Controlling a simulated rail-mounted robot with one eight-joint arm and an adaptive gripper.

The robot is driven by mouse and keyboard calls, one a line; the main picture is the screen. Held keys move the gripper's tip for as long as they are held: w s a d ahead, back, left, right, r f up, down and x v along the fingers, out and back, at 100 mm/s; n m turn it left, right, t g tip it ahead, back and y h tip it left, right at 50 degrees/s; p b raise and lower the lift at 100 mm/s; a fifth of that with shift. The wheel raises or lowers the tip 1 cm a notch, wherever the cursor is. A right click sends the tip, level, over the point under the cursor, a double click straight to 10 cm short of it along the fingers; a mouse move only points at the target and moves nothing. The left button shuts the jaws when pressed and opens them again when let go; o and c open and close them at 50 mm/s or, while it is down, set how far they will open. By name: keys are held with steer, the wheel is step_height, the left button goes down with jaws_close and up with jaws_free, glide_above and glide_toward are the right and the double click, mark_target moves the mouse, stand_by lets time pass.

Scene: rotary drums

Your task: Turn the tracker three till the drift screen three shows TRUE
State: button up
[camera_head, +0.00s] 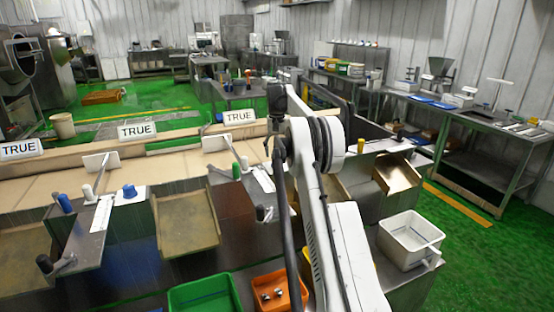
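Three white screens stand in a row along the long bench: the left screen (19,149), the middle screen (137,131) and the right screen (240,117). All three read TRUE. No number shows to tell which is drift screen three. Below them are small knobs, among them a blue knob (130,190), a white knob (88,192) and a green knob (236,170). Dark-knobbed handles stick out at the front left (46,264) and centre (262,213). I cannot tell which part is tracker three. My gripper (277,150) seems to be the dark end beside my white arm; its fingers are unclear.
A green bin (203,296), an orange bin (278,294) with small items and a white tub (410,240) stand at the front. Two white paddles (101,160) (215,142) rise from the bench. My arm hides part of its right side. Green floor is open at right.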

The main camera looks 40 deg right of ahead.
mark_target(276, 158)
step_height(276, 158, up, 8)
stand_by(0.4)
steer(key=shift+f, duration=0.15)
steer(key=s+a+r+n+t, duration=0.2)
steer(key=a+r, duration=0.8)
steer(key=a, duration=0.5)
steer(key=s+a+r+n+t+h+b, duration=0.1)
steer(key=s+a+r, duration=0.1)
steer(key=s+a, duration=0.45)
steer(key=s+a+r+b, duration=0.1)
steer(key=s+a, duration=0.3)
steer(key=a, duration=0.5)
steer(key=s+a+f+n+t, duration=0.1)
steer(key=s+a+f, duration=0.1)
steer(key=s+a, duration=0.5)
steer(key=s+a+f+n+t, duration=0.1)
steer(key=s+a+f, duration=0.25)
steer(key=s, duration=0.45)
steer(key=s+a+f+t, duration=0.1)
steer(key=s+a+f, duration=0.2)
steer(key=s+f, duration=0.3)
steer(key=s+a+f+n+t+y, duration=0.1)
steer(key=s+a+f, duration=0.3)
steer(key=s+f, duration=0.2)
steer(key=s, duration=0.2)
steer(key=shift+s+a+n+b, duration=0.25)
steer(key=shift+s+n+b, duration=0.05)
steer(key=shift+b, duration=0.1)
